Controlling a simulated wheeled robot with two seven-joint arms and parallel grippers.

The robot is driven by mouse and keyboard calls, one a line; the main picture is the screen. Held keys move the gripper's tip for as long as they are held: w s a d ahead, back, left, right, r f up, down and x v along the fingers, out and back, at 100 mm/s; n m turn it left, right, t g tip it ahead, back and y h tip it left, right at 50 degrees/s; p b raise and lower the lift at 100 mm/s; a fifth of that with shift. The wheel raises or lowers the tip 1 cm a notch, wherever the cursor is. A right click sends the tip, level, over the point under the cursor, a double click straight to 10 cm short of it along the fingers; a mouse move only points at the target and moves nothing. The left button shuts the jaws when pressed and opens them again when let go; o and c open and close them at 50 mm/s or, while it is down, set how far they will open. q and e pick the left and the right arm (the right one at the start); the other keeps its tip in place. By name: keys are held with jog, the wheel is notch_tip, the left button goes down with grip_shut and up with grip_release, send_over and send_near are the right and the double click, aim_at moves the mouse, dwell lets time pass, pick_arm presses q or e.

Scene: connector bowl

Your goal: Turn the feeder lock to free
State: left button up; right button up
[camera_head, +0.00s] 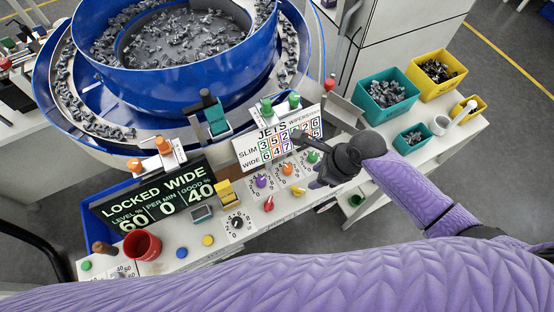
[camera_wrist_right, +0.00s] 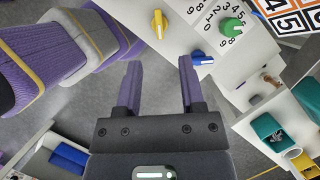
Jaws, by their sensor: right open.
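The display (camera_head: 155,205) on the feeder's front panel reads LOCKED WIDE, above the figures 60, 0 and 40. I cannot tell which control is the feeder lock. Small lever knobs line the panel's front edge: a red one (camera_head: 268,203) and a yellow one (camera_head: 298,192), the yellow also in the right wrist view (camera_wrist_right: 159,24). A blue lever knob (camera_wrist_right: 201,58) shows close to the right fingertip there. My right gripper (camera_head: 308,161) is open over the panel's right end. Its fingers (camera_wrist_right: 160,63) hold nothing. My left gripper is out of view.
Purple (camera_head: 262,181), orange (camera_head: 288,169) and green (camera_wrist_right: 231,27) dials sit behind the levers, below the JETS card (camera_head: 278,142). A blue bowl (camera_head: 190,90) of connectors stands behind. A red cup (camera_head: 142,245) is at left. Teal (camera_head: 385,105) and yellow bins (camera_head: 458,82) are at right.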

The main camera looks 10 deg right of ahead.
aim_at(299, 188)
jog(key=b+x, duration=0.2)
jog(key=x, duration=0.1)
jog(key=d+b+x, duration=0.1)
jog(key=x, duration=0.1)
jog(key=shift+s+a+f, duration=0.15)
jog(key=shift+s+f, duration=0.15)
jog(key=shift+f, duration=0.15)
jog(key=b+x, duration=0.1)
jog(key=x, duration=0.2)
jog(key=shift+w+a+b, duration=0.15)
jog(key=shift+b, duration=0.2)
jog(key=shift+a+f, duration=0.15)
jog(key=shift+f, duration=0.2)
jog(key=shift+w, duration=0.1)
jog(key=shift+c, duration=0.5)
jog(key=c, duration=0.5)
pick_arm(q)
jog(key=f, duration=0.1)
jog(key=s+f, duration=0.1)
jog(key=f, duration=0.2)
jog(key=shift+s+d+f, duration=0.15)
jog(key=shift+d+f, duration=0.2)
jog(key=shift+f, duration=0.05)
pick_arm(e)
grip_shut()
